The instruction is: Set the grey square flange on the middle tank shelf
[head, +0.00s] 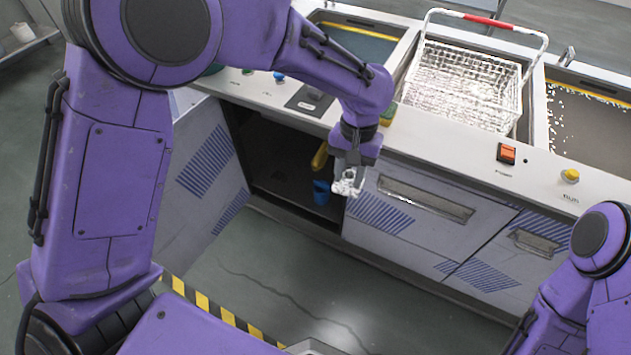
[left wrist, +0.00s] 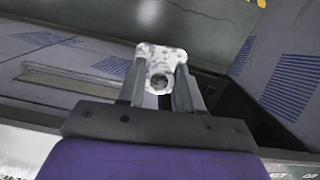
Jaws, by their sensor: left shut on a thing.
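The grey square flange (left wrist: 149,52) is a pale, speckled plate with rounded corners and a round hole. In the left wrist view it sits between the fingers of my left gripper (left wrist: 160,85), which is shut on it. In the head view the flange (head: 346,187) hangs below my left gripper (head: 349,175), in front of the tank cabinet and near the right edge of its open dark compartment (head: 275,160). Which shelf is the middle tank shelf cannot be made out. My right arm shows at the lower right, but its gripper is out of the picture.
A blue cup-like thing (head: 321,192) and a yellow thing (head: 320,156) are in the open compartment. A wire basket (head: 465,85) with a red-banded handle sits at the middle tank on the counter. Closed drawer fronts (head: 425,200) are right of the opening. The floor ahead is clear.

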